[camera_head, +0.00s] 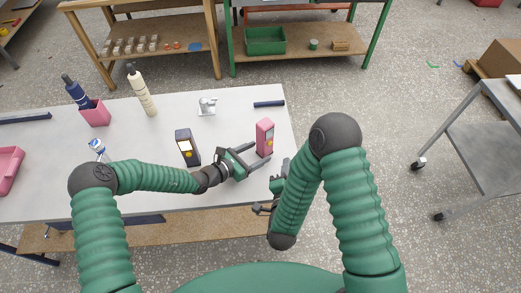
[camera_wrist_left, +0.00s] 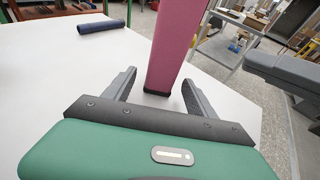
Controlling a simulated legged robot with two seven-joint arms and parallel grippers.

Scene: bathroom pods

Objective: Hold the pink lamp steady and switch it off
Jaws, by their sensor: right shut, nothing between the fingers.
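The pink lamp (camera_head: 264,138) stands upright near the table's right end, with a small yellow spot on its front face. In the left wrist view the lamp (camera_wrist_left: 174,50) rises between the fingertips, its top out of frame. My left gripper (camera_head: 259,157) is open at the lamp, and the wrist view shows gaps between the lamp and both fingers (camera_wrist_left: 160,82). My right gripper (camera_head: 266,208) is shut and empty off the table's right front corner, partly hidden by its own arm.
A grey cart (camera_head: 487,150) is at the right.

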